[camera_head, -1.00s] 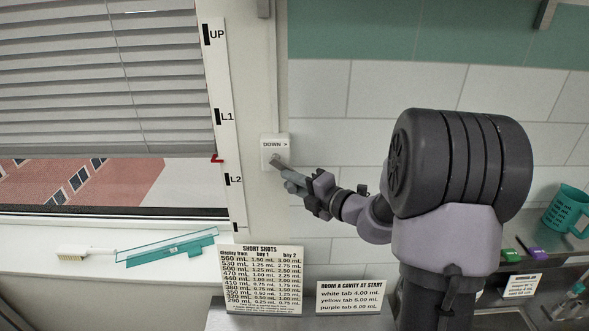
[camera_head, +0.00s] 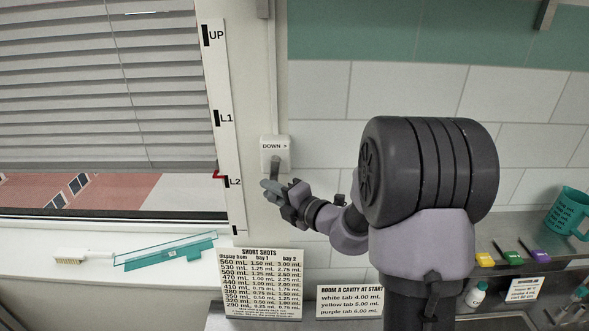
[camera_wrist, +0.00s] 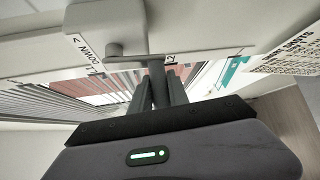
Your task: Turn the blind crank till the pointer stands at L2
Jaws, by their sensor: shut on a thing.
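The crank box (camera_head: 275,148), labelled DOWN with an arrow, is on the wall right of the strip. Its grey crank arm (camera_head: 275,166) points down. My gripper (camera_head: 272,188) is shut on the crank handle below the box. In the wrist view the handle (camera_wrist: 156,75) is between the fingers.
A brush (camera_head: 85,257) and a teal transparent tool (camera_head: 170,250) lie on the window sill. Two printed signs (camera_head: 262,283) (camera_head: 350,301) stand below the crank. A teal jug (camera_head: 567,212) and coloured tabs (camera_head: 512,257) are on the right shelf.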

